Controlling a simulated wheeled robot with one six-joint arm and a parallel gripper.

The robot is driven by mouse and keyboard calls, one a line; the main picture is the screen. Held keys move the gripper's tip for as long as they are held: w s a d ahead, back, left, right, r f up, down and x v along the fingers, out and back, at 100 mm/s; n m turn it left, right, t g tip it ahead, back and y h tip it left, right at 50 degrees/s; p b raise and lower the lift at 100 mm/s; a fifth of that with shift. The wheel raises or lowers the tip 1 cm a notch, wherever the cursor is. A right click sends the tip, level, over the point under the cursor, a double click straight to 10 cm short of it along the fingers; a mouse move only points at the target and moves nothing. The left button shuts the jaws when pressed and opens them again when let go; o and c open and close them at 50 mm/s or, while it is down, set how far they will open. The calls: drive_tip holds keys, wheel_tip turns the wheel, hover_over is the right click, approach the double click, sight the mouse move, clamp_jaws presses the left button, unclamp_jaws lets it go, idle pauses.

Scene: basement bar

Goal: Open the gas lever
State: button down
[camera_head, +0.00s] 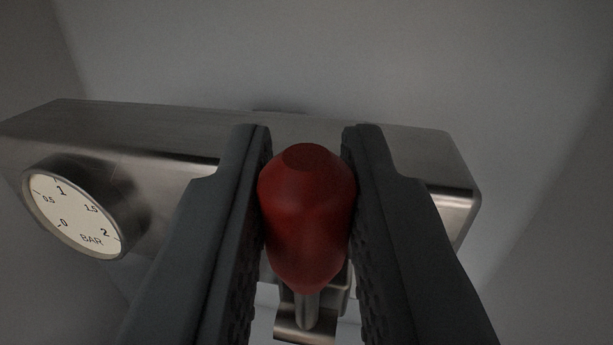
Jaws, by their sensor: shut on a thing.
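The gas lever has a red knob (306,220) on a short metal stem (307,310). The knob is in the middle of the view, in front of a brushed metal housing. My gripper (307,150) has one dark finger on each side of the knob and is shut on it. The fingers hide parts of the housing behind them. The stem's lower end meets a metal bracket at the bottom of the view.
The metal housing (150,130) runs across the view close behind my fingers. A round pressure gauge (72,212) marked BAR sticks out at its left. A plain grey wall (330,60) lies behind. Free room shows to the right of the housing.

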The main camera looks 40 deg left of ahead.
sight(265, 211)
drive_tip(key=shift+s+d+f+n+t+y, duration=0.15)
drive_tip(key=shift+s+d+f+t+y, duration=0.1)
drive_tip(key=shift+s+t+y, duration=0.25)
drive_tip(key=shift+s+d+f+n+t+y, duration=0.15)
drive_tip(key=shift+s+d+t+y, duration=0.1)
drive_tip(key=shift+t+y, duration=0.3)
drive_tip(key=shift+s+d+f+n+t+y, duration=0.25)
drive_tip(key=shift+s+n+t+y, duration=0.15)
drive_tip(key=shift+y, duration=0.45)
drive_tip(key=shift+s+d+f+n+t+y, duration=0.15)
drive_tip(key=shift+s+d+n+t+y, duration=0.25)
drive_tip(key=shift+y, duration=0.4)
drive_tip(key=shift+a, duration=0.15)
drive_tip(key=c, duration=1.3)
unclamp_jaws()
drive_tip(key=shift+c, duration=0.2)
drive_tip(key=shift+s, duration=0.1)
drive_tip(key=s+d+f, duration=0.3)
drive_tip(key=s+d, duration=0.8)
drive_tip(key=shift+d, duration=0.25)
